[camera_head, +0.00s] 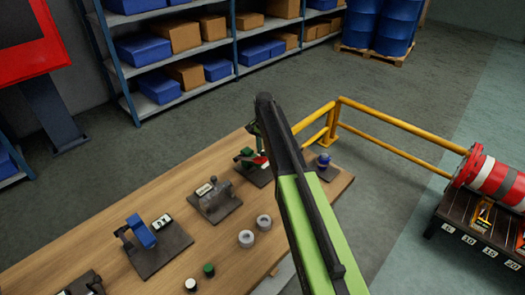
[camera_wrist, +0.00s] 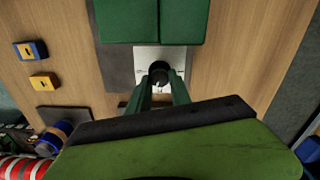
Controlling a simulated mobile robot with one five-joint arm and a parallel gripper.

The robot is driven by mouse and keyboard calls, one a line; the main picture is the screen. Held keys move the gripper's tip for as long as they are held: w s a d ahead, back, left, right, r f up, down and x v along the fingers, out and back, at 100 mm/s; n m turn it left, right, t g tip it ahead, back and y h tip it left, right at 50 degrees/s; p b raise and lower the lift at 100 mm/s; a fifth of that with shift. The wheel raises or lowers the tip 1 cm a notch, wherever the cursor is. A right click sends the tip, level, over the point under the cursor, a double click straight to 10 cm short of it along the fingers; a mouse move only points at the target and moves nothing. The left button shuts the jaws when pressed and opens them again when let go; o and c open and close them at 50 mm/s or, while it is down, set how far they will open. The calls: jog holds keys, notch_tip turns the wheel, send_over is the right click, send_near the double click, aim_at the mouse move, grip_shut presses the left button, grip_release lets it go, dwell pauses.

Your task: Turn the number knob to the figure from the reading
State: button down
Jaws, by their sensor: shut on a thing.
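In the wrist view a round black knob (camera_wrist: 159,69) sits on a pale plate (camera_wrist: 146,58) with small dark marks by it. My gripper (camera_wrist: 160,80) has its two dark green fingers on both sides of the knob, shut on it. The marks on the plate are too small to read, and the fingers hide part of them. Two green blocks (camera_wrist: 128,20) lie just above the plate. In the head view, a green and red unit (camera_head: 247,157) stands on a dark base at the far end of the bench, partly behind my arm. The knob is hidden there.
The wooden bench (camera_head: 115,222) carries several other units on dark plates, such as a blue one (camera_head: 140,231), and grey round parts (camera_head: 264,222). A yellow rail (camera_head: 400,133) stands beyond. A red-and-white striped drum (camera_head: 495,180) is at the right. Blue shelving is behind.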

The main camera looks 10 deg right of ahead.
jog(key=m, duration=0.6)
jog(key=shift+s+d, duration=0.1)
jog(key=shift+s, duration=0.05)
jog(key=m, duration=0.6)
jog(key=shift+s+m, duration=0.1)
jog(key=shift+m, duration=0.3)
jog(key=c, duration=1.2)
grip_release()
jog(key=shift+o, duration=0.2)
jog(key=shift+r, duration=0.15)
notch_tip(320, 180, up, 17)
jog(key=p, duration=1.7)
